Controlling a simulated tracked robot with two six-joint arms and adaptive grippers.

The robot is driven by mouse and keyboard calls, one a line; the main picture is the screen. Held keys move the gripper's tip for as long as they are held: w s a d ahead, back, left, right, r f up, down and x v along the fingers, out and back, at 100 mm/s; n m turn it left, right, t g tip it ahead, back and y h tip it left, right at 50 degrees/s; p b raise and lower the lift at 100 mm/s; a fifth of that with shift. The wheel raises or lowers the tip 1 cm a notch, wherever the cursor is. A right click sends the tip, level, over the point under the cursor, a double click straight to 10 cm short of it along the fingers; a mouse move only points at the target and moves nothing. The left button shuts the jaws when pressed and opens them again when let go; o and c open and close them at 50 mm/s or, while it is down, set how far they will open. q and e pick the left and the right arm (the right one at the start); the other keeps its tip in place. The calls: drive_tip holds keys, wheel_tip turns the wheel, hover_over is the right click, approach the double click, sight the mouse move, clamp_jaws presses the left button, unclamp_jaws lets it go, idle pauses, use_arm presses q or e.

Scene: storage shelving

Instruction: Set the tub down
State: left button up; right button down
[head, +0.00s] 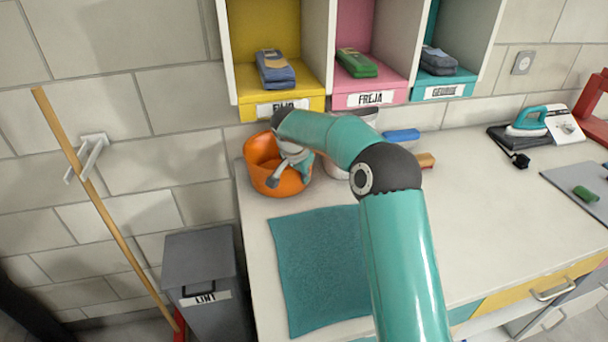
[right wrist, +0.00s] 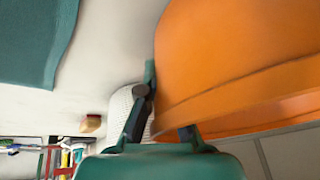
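The orange tub (head: 262,158) is at the left end of the counter (head: 455,190), below the yellow cubby. My right gripper (head: 290,168) reaches over its right side, with the tub's wall between its fingers. In the right wrist view the tub (right wrist: 235,65) fills the upper right. One finger of the gripper (right wrist: 168,110) shows along its edge, and the other is mostly hidden by the tub. I cannot tell whether the tub's base touches the counter. My left gripper is not in view.
A teal cloth (head: 318,265) lies in front of the tub. A pale container (head: 362,118), a blue item (head: 401,135) and a brush (head: 426,160) stand behind my arm. A grey bin (head: 200,270) and a broom (head: 105,210) are left of the counter. The iron (head: 527,121) is far right.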

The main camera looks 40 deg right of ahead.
drive_tip(key=c, duration=1.3)
unclamp_jaws()
drive_tip(key=v, duration=1.2)
drive_tip(key=shift+s, duration=0.15)
